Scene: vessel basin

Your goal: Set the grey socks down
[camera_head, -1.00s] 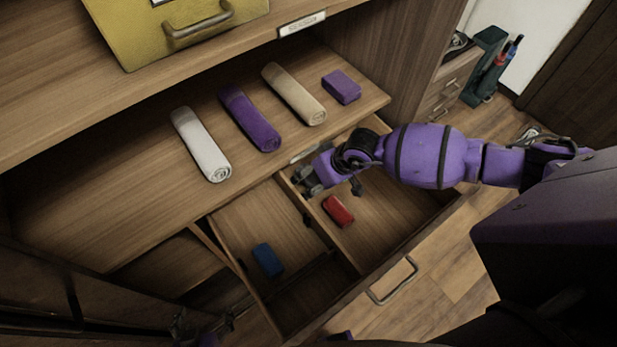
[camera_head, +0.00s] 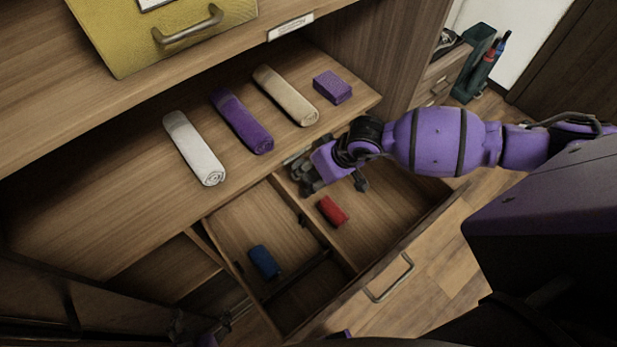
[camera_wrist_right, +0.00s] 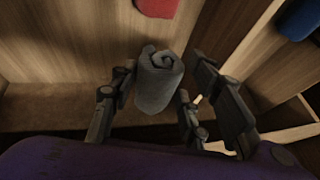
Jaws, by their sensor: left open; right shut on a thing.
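The grey socks (camera_wrist_right: 158,82) are a small rolled bundle between the fingers of my right gripper (camera_wrist_right: 160,100) in the right wrist view. My right gripper (camera_head: 303,172) is shut on them, over the open drawer (camera_head: 385,205) near the shelf's front edge. In the head view I cannot make out the socks behind the gripper. My left gripper (camera_head: 225,322) is low at the lower left, dark and partly cut off, open, left of the drawer.
A red roll (camera_head: 332,211) and a blue roll (camera_head: 264,262) lie in separate drawer compartments. White (camera_head: 195,150), purple (camera_head: 242,122) and beige (camera_head: 286,96) rolled towels and a purple block (camera_head: 332,87) lie on the shelf. A yellow box (camera_head: 120,50) stands above.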

